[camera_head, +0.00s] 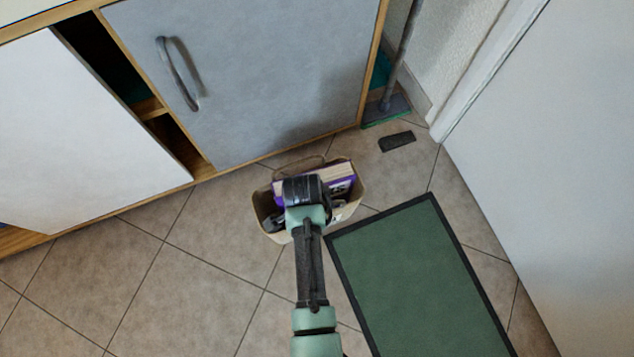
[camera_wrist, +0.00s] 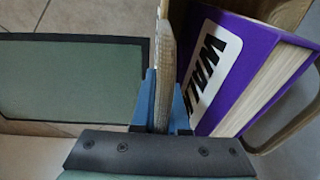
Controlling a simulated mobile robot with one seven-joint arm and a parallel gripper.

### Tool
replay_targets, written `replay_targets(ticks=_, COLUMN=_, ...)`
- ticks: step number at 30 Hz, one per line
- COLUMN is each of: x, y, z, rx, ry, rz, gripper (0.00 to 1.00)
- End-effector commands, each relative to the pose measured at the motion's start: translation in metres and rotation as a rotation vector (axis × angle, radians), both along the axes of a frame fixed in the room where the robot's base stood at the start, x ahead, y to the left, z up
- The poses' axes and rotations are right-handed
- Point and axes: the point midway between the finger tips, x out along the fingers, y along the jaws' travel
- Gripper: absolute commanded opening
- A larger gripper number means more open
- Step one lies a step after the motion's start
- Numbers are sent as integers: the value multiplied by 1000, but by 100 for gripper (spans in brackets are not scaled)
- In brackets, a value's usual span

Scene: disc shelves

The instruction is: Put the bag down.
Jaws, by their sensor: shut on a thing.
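The bag (camera_head: 261,204) is beige and open-topped, with a purple book (camera_head: 343,183) inside. It shows below my arm in front of the cabinet; I cannot tell whether its base touches the floor. In the wrist view, my gripper (camera_wrist: 163,108) has its blue fingers shut on one handle (camera_wrist: 164,62) of the bag, which stands up between them. In the head view my wrist hides the fingertips and part of the bag's inside.
A green mat (camera_head: 420,275) with a black border lies right of the bag. A grey cabinet door (camera_head: 245,75) stands behind, beside a partly open white panel (camera_head: 80,130). A broom (camera_head: 388,105) and a small dark object (camera_head: 397,141) are near the corner. Tiled floor (camera_head: 190,270) at left is clear.

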Motion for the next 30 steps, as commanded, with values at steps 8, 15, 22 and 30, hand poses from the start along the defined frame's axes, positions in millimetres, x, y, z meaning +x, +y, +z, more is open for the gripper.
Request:
replay_targets(ticks=8, x=0, y=0, z=-2, rx=0, ry=0, rz=0, gripper=17)
replay_targets(ticks=15, x=0, y=0, z=-2, rx=0, ry=1, rz=0, gripper=42)
replay_targets(ticks=22, x=0, y=0, z=1, rx=0, ry=0, rz=0, gripper=42)
replay_targets(ticks=30, x=-3, y=4, z=42, rx=0, ry=0, rz=1, gripper=42)
